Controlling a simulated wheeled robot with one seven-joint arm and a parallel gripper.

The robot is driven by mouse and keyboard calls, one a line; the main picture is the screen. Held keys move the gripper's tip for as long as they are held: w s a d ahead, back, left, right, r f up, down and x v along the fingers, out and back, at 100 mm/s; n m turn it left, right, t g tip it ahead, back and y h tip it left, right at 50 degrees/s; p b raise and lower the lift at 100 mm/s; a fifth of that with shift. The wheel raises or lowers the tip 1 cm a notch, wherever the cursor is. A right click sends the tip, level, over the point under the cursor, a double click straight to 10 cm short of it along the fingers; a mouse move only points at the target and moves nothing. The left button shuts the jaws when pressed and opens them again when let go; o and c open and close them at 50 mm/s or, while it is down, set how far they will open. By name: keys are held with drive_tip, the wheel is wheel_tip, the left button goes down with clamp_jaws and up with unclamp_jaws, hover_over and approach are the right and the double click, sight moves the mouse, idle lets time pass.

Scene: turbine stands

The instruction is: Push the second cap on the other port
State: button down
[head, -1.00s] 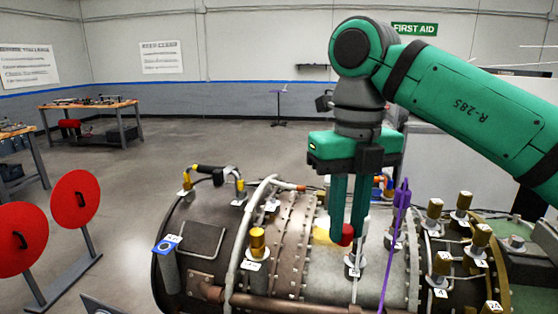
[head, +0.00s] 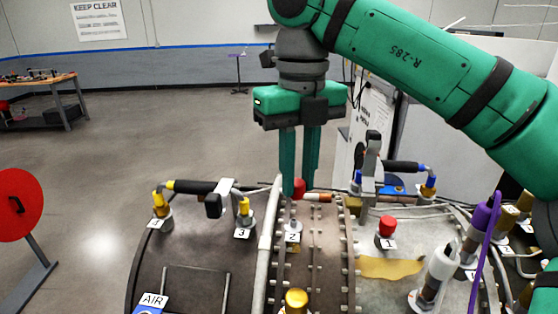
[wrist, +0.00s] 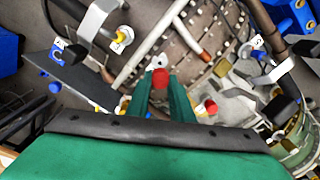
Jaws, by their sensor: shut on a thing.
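My gripper (head: 298,186) is shut on a red cap (head: 299,189) between its two long green fingers, which point down. In the wrist view the held cap (wrist: 160,78) shows at the fingertips. The port labelled 2 (head: 293,229) stands on the turbine casing just below the cap in the head view. A gap shows between cap and port there, but I cannot tell how they line up in depth. Another red cap (head: 387,225) sits on the port labelled 1, to the right; it also shows in the wrist view (wrist: 211,106).
A blue-ended fitting (head: 400,167) stands behind at right. Pipes cross the casing.

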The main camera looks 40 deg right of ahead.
sight(296, 181)
drive_tip(key=shift+w+d+f, duration=0.1)
drive_tip(key=shift+w+f, duration=0.05)
drive_tip(key=shift+w, duration=0.25)
drive_tip(key=shift+w+f, duration=0.1)
drive_tip(key=shift+f, duration=0.1)
drive_tip(key=shift+s+f, duration=0.25)
drive_tip(key=shift+f, duration=1.8)
drive_tip(key=shift+s+f, duration=0.1)
drive_tip(key=shift+f, duration=1.15)
drive_tip(key=shift+f, duration=0.25)
